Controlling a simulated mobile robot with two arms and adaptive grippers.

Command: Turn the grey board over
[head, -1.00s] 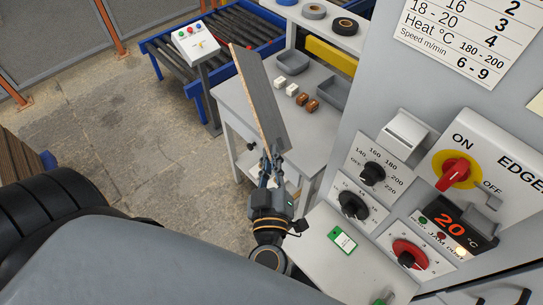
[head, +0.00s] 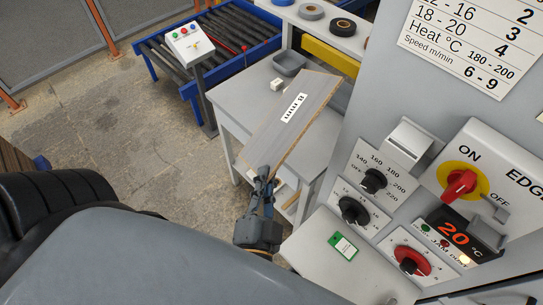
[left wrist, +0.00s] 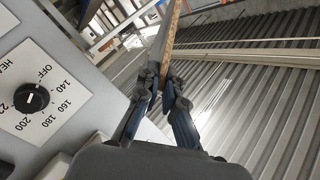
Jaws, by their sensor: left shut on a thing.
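The grey board (head: 302,112) is held tilted above the light table, in the middle of the head view. Its grey face with a white printed label (head: 294,107) shows, and a tan bare edge runs along its right side. My left gripper (head: 264,178) is shut on the board's near end. In the left wrist view the board (left wrist: 164,42) shows nearly edge-on, between the fingertips of my left gripper (left wrist: 162,80). My right gripper is in neither view.
The table (head: 229,95) holds a grey tray (head: 289,62) and a small white block (head: 277,84). The machine panel with knobs (head: 374,180) stands close on the right. A roller conveyor (head: 190,52) is behind. A green tag (head: 342,246) lies on the machine's front shelf.

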